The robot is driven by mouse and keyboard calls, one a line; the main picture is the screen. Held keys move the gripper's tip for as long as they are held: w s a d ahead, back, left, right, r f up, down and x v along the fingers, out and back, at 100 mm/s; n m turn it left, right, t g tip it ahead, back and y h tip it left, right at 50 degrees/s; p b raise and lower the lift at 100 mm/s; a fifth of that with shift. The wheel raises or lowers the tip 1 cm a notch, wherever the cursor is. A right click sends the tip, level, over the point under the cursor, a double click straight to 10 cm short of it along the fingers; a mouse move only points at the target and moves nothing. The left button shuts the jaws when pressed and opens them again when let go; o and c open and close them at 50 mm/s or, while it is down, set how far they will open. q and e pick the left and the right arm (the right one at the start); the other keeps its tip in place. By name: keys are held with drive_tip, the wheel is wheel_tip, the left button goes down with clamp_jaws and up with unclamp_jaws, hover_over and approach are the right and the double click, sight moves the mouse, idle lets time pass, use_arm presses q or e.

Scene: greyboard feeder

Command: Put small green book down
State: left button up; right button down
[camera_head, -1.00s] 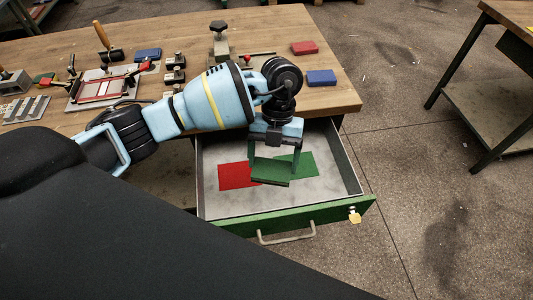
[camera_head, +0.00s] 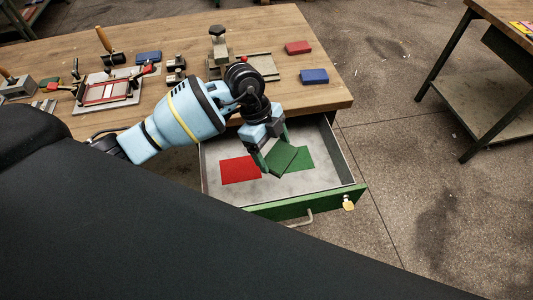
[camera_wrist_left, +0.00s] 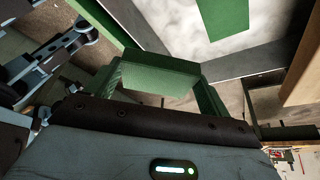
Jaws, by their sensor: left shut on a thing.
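My left gripper (camera_head: 272,152) is shut on the small green book (camera_head: 282,160) and holds it tilted over the open drawer (camera_head: 300,187). In the left wrist view the green book (camera_wrist_left: 158,74) sits between the two fingers. A flat green patch (camera_head: 303,157) lies on the drawer floor, partly behind the book. A flat red patch (camera_head: 240,170) lies to its left. The gap between book and drawer floor is hard to tell. My right gripper is not in view.
The wooden table (camera_head: 310,95) stands behind the drawer. A red book (camera_head: 298,47) and a blue book (camera_head: 314,76) lie at its right. A clamp fixture (camera_head: 108,90) and several tools are at left. A green drawer front (camera_head: 310,202) with a handle closes the near side.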

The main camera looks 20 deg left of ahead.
use_arm(q)
drive_tip(key=b, duration=0.2)
hover_over(276, 191)
drive_tip(key=a, duration=0.2)
drive_tip(key=f, duration=1.3)
drive_tip(key=shift+d, duration=0.25)
drive_tip(key=shift+w+f, duration=0.1)
drive_tip(key=shift+f, duration=0.15)
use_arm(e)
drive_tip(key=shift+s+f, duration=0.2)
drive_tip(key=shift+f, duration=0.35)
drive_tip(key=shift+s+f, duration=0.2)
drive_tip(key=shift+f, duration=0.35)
use_arm(q)
drive_tip(key=shift+f+b, duration=0.5)
drive_tip(key=shift+f, duration=1.8)
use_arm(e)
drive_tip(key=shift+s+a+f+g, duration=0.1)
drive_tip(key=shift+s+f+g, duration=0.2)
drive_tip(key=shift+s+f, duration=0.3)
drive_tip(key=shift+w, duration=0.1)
use_arm(q)
drive_tip(key=o, duration=0.9)
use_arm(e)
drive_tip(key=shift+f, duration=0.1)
